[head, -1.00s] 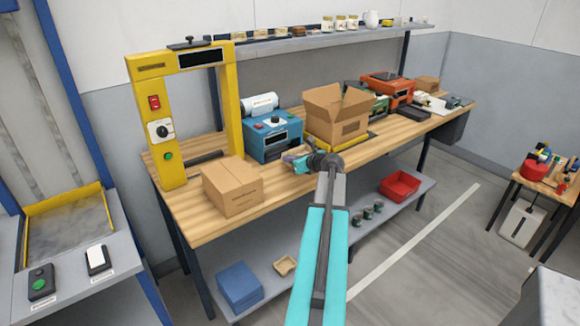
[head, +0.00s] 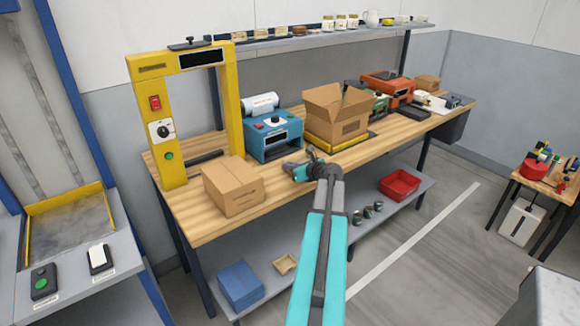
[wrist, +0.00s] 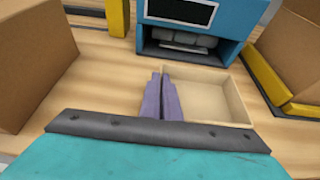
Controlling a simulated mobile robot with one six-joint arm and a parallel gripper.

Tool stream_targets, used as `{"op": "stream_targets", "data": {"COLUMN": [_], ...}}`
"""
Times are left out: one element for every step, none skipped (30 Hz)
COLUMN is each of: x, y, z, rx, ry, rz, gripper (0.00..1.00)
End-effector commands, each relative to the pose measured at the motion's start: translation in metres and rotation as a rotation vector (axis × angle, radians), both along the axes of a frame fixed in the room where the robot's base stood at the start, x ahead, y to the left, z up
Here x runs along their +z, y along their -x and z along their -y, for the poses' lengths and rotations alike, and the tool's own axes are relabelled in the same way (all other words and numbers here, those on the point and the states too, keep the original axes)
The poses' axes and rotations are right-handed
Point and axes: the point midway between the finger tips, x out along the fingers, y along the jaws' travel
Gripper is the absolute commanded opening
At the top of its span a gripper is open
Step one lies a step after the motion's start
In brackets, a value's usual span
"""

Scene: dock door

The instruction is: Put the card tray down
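The card tray (wrist: 215,92) is a shallow, tan, open box, seen in the wrist view just right of my fingers and in front of the blue machine (wrist: 190,22). It looks empty. My gripper (wrist: 160,92) has its two purple fingers close together at the tray's left wall, and they look shut on that wall. Whether the tray touches the bench (wrist: 98,60) is not clear. In the head view my gripper (head: 291,166) is over the bench's front part, before the blue machine (head: 273,138); the tray there is hard to make out.
A closed carton (head: 232,187) stands left of my gripper and an open carton (head: 337,118) stands to its right. A yellow frame (head: 165,125) rises at the bench's left end. A small tan tray (head: 286,264) and a red bin (head: 399,185) are on the lower shelf.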

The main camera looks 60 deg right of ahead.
Motion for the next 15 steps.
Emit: {"op": "stream_targets", "data": {"x": [0.0001, 0.0001, 0.0002, 0.0002, 0.0003, 0.0001, -0.0003, -0.0009, -0.0019, -0.0026, -0.0031, -0.0028, -0.0027, -0.0026, -0.0026], "y": [0.0000, 0.0001, 0.0000, 0.0001, 0.0000, 0.0001, 0.0001, 0.0001, 0.0001, 0.0001, 0.0001, 0.0001, 0.0002, 0.0001, 0.0001], "z": [0.0001, 0.0001, 0.0001, 0.0002, 0.0002, 0.0001, 0.0002, 0.0002, 0.0001, 0.0002, 0.0002, 0.0002, 0.0001, 0.0002, 0.0001], "rx": [0.000, 0.000, 0.000, 0.000, 0.000, 0.000, 0.000, 0.000, 0.000, 0.000, 0.000, 0.000, 0.000, 0.000, 0.000], "ry": [0.000, 0.000, 0.000, 0.000, 0.000, 0.000, 0.000, 0.000, 0.000, 0.000, -0.001, -0.001, 0.000, 0.000, 0.000], "rz": [0.000, 0.001, 0.001, 0.001, 0.001, 0.000, 0.000, 0.000, 0.000, 0.000, 0.000, 0.000, 0.000, 0.000, 0.000], "gripper": [0.00, 0.00, 0.00, 0.00, 0.00, 0.00, 0.00, 0.00, 0.00, 0.00, 0.00, 0.08, 0.13, 0.18, 0.21]}}
